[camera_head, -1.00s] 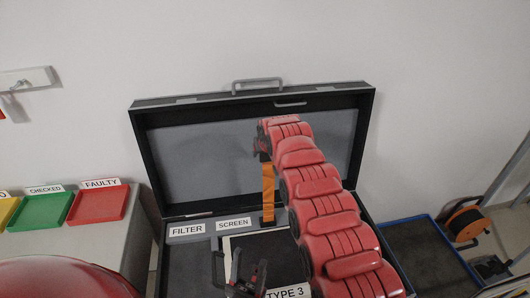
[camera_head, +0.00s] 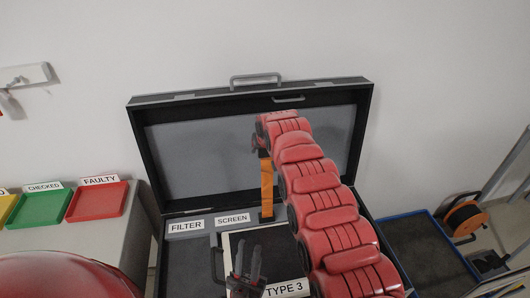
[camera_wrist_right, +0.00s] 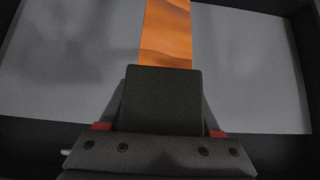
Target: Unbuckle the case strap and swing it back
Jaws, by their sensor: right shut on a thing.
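The open grey case (camera_head: 190,190) has its lid tilted up at the back. The orange strap (camera_head: 267,188) stands upright from the rear of the case body, in front of the lid. My right gripper (camera_head: 263,146) is shut on the strap's dark upper end; its arm hides part of the case. In the right wrist view, the dark end block (camera_wrist_right: 160,100) sits between the fingers (camera_wrist_right: 160,127) and the orange strap (camera_wrist_right: 166,35) leads away from it. My left gripper (camera_head: 248,262) is empty over the case front, with a narrow gap between its fingers.
Labels FILTER (camera_head: 186,226), SCREEN (camera_head: 232,219) and TYPE 3 (camera_head: 288,288) mark the case interior. A red FAULTY tray (camera_head: 97,202) and a green CHECKED tray (camera_head: 40,210) stand at left. A blue-edged dark tray (camera_head: 425,250) and orange reel (camera_head: 465,218) lie at right.

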